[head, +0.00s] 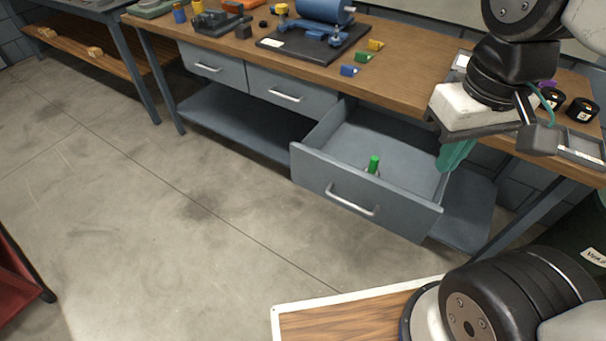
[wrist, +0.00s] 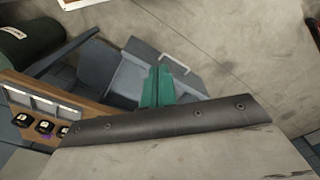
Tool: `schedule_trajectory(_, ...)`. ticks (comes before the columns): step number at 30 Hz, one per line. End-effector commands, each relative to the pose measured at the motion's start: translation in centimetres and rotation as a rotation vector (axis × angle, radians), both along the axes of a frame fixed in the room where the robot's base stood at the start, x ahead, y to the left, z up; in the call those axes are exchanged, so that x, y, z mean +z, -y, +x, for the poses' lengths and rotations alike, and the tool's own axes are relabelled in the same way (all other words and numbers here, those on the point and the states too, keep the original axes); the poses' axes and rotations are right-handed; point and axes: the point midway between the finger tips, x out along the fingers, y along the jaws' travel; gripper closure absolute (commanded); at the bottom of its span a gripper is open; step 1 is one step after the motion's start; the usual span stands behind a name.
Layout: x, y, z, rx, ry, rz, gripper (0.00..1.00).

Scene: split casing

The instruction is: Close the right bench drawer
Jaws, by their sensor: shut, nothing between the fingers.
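The right bench drawer (head: 322,171) is grey and pulled well out from under the wooden bench. Its front has a silver bar handle (head: 350,201). A small green object (head: 374,164) stands inside it. My gripper (head: 456,155) has teal fingers, which are shut and empty. It points down at the right side of the drawer in the head view; I cannot tell whether it touches. In the wrist view the teal fingers (wrist: 157,86) overlap the open drawer (wrist: 190,70), and its handle (wrist: 174,62) shows beyond them.
Two shut drawers, the left (head: 212,66) and the middle (head: 291,92), sit under the bench top (head: 400,82). A motor-like blue casing (head: 322,10) and small coloured blocks lie on top. A grey lower shelf (head: 240,130) runs beneath.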

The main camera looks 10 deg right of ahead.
Motion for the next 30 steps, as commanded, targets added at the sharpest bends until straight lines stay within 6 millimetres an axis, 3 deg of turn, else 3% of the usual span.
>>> schedule_trajectory(8,-4.3,-3.9,3.3,0.283,-0.238,-0.137,1.0)
schedule_trajectory(17,-9.8,-8.0,8.0,0.684,-0.399,-0.422,1.0)
schedule_trajectory(23,-14.6,-11.9,11.1,0.993,-0.467,-0.634,1.0)
schedule_trajectory(30,-21.7,-17.9,14.2,1.408,-0.515,-0.907,1.0)
